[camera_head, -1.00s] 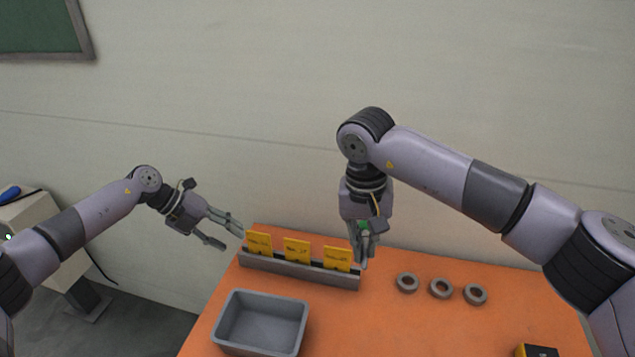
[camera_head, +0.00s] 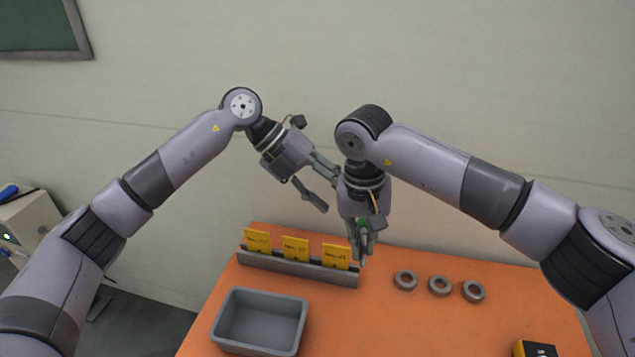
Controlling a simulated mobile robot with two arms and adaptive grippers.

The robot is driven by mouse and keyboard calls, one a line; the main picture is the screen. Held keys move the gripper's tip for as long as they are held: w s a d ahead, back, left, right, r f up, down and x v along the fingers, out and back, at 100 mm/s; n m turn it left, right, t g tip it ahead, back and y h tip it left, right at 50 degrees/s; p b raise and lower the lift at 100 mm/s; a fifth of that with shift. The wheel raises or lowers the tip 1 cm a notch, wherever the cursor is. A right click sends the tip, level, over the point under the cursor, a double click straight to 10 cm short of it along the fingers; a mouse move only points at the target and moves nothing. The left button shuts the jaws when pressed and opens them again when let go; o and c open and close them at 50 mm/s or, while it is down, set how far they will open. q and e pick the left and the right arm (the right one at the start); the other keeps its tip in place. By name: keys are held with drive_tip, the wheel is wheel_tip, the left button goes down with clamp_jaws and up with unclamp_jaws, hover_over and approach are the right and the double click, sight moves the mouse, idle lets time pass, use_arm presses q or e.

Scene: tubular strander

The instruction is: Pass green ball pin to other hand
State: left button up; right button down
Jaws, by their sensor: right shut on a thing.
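The green ball pin (camera_head: 362,226) shows as a small patch of green between the fingers of my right gripper (camera_head: 363,250). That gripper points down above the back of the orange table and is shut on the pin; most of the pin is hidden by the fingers. My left gripper (camera_head: 329,190) is open, with its fingers spread and pointing right and down. It is up and to the left of the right gripper's fingers. One of its fingers reaches close to the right wrist in the picture; I cannot tell whether they touch. No object shows between its fingers.
On the orange table (camera_head: 400,325) a grey rack (camera_head: 300,268) holds yellow cards (camera_head: 296,249). A grey bin (camera_head: 261,320) stands in front of it. Three grey rings (camera_head: 439,286) lie to the right. A black and yellow box (camera_head: 535,349) is at the front right edge.

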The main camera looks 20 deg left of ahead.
sight(361, 223)
use_arm(q)
drive_tip(key=x, duration=0.8)
drive_tip(key=shift+d+f, duration=0.2)
drive_tip(key=shift+f, duration=0.05)
drive_tip(key=shift+c, duration=0.4)
drive_tip(key=shift+r, duration=0.1)
clamp_jaws()
use_arm(e)
drive_tip(key=c, duration=1.6)
unclamp_jaws()
